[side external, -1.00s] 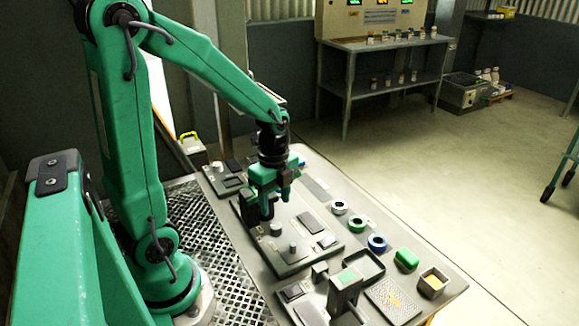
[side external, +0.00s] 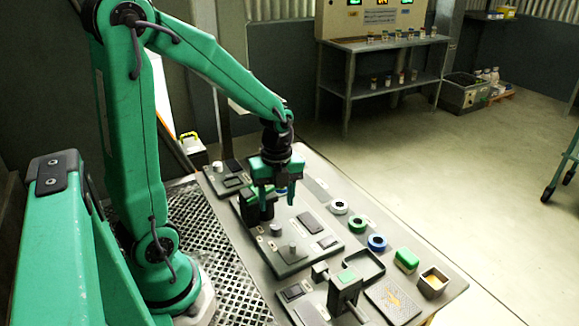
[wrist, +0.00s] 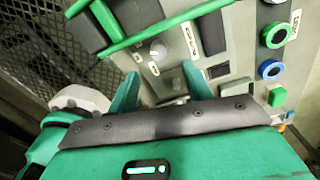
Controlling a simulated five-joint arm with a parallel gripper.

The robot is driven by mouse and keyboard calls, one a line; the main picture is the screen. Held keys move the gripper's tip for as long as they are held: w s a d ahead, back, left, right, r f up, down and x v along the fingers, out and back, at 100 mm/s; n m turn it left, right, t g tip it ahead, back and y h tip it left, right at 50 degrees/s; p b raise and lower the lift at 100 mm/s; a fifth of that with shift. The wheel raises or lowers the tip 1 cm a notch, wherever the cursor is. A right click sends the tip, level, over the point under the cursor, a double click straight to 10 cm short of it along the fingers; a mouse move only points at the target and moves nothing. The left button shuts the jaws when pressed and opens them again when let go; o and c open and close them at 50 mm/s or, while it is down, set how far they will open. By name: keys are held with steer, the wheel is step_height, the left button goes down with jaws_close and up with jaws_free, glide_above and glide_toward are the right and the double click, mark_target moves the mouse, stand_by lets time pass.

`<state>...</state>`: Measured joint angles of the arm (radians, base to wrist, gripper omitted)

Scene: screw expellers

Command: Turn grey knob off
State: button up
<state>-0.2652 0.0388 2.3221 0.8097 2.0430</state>
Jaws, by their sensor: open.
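Grey knobs stand on the dark panel (side external: 285,268) on the bench in the side view. My gripper (side external: 279,203) is open and empty, pointing down above the back part of the panel, apart from the knobs. In the wrist view its two green fingers (wrist: 163,80) stand apart.
White, green and blue rings (side external: 377,243), a green block (side external: 406,259) and an open box (side external: 433,282) line the bench's right side. A black-and-green piece (side external: 259,206) stands close beside my gripper.

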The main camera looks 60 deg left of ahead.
mark_target(276, 225)
steer(key=shift+m, duration=0.7)
steer(key=shift+f, duration=0.2)
steer(key=shift+s+f, duration=0.15)
steer(key=shift+f, duration=3.6)
steer(key=shift+c, duration=0.2)
steer(key=c, duration=0.9)
